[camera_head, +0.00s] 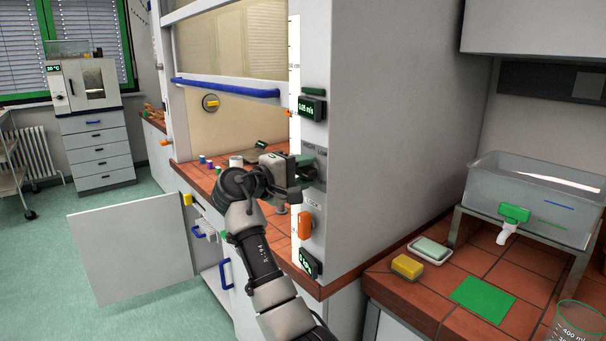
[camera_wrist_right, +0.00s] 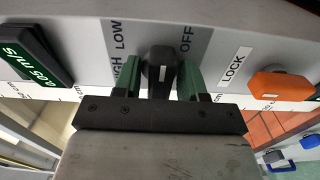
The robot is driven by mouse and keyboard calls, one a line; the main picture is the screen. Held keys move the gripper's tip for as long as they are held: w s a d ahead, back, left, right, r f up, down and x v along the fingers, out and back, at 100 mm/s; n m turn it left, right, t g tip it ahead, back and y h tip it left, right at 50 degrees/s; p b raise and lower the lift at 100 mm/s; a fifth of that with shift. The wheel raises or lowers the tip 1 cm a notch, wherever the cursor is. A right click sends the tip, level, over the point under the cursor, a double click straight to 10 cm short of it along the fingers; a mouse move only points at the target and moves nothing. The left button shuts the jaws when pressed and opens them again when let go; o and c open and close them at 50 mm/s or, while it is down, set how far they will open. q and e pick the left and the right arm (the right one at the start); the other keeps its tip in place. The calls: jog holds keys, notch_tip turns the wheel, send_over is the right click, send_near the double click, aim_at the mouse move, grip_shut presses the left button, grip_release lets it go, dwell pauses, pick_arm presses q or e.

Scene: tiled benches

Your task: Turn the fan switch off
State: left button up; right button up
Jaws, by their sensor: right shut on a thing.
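The fan switch (camera_wrist_right: 161,68) is a black knob with a white mark on the fume hood's front post, beside the labels HIGH, LOW and OFF. In the wrist view the knob stands between the LOW and OFF labels; I cannot tell its exact setting. My right gripper (camera_wrist_right: 160,82) has its green fingers on either side of the knob and is shut on it. In the head view my right gripper (camera_head: 303,169) reaches the post from the front and hides the knob. My left gripper is not in view.
A display (camera_head: 312,107) reading 0.05 m/s sits above the switch; an orange LOCK knob (camera_head: 305,225) and another display (camera_head: 308,262) sit below. A cabinet door (camera_head: 130,250) hangs open at the left. A water tank (camera_head: 535,190), yellow sponge (camera_head: 407,266) and green mat (camera_head: 483,299) are at the right.

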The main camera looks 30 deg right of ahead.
jog(key=shift+f, duration=0.1)
jog(key=o, duration=0.6)
jog(key=shift+a, duration=0.1)
jog(key=a, duration=0.3)
jog(key=a+b, duration=0.1)
jog(key=a, duration=0.3)
jog(key=s+a+b, duration=0.1)
jog(key=a, duration=0.2)
jog(key=shift+a, duration=0.35)
jog(key=shift+w, duration=0.1)
